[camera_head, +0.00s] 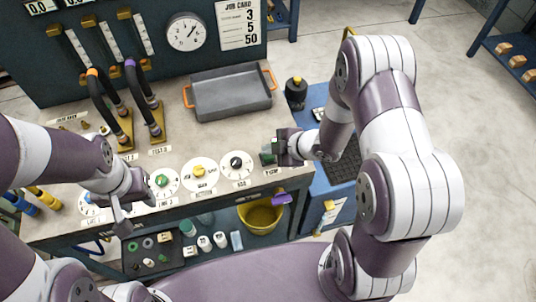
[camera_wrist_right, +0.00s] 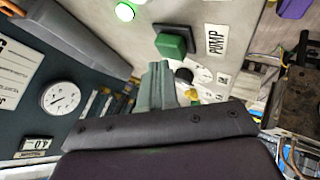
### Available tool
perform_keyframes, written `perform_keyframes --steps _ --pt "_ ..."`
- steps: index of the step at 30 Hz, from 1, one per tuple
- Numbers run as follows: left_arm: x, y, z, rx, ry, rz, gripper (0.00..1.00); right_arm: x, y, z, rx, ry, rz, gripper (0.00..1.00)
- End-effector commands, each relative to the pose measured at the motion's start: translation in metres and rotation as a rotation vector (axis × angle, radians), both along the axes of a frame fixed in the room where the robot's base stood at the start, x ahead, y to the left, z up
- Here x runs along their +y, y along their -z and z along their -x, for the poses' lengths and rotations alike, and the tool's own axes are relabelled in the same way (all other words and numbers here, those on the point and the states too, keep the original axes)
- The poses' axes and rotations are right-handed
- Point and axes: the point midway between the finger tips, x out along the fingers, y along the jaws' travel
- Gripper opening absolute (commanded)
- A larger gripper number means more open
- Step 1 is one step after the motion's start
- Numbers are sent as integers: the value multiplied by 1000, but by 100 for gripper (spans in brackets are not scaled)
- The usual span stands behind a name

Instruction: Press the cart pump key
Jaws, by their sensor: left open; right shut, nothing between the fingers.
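The pump key is a square green button on a dark base (camera_wrist_right: 173,43), beside a label reading PUMP in the right wrist view. In the head view it shows only partly (camera_head: 267,158), at the right end of the bench top. My right gripper (camera_head: 279,147) is shut and empty, close to the key. In the right wrist view its fingertips (camera_wrist_right: 157,72) are just short of the key in the picture; I cannot tell whether they touch it. My left gripper (camera_head: 120,212) is open and empty above the bench's front left edge.
A lit green lamp (camera_wrist_right: 125,11) is near the key. Several dials, including a black-knobbed one (camera_head: 236,163), line the bench's front. A grey tray (camera_head: 230,93) stands behind. A blue cart (camera_head: 322,183) and dark jar (camera_head: 296,95) are at right. A yellow bucket (camera_head: 260,217) sits below.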

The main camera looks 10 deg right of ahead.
Motion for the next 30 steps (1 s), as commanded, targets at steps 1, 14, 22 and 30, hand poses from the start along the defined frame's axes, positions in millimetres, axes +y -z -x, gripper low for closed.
perform_keyframes --steps 1,14,22,30 --pt "0 1 0 0 0 0 43 0 1 0 0 0 0 0" --pt "0 5 0 0 0 0 43 0 6 0 0 0 0 0" --pt "0 5 0 0 0 0 43 0 6 0 0 0 0 0" --pt "0 -13 0 0 0 0 43 0 -12 0 0 0 0 0"
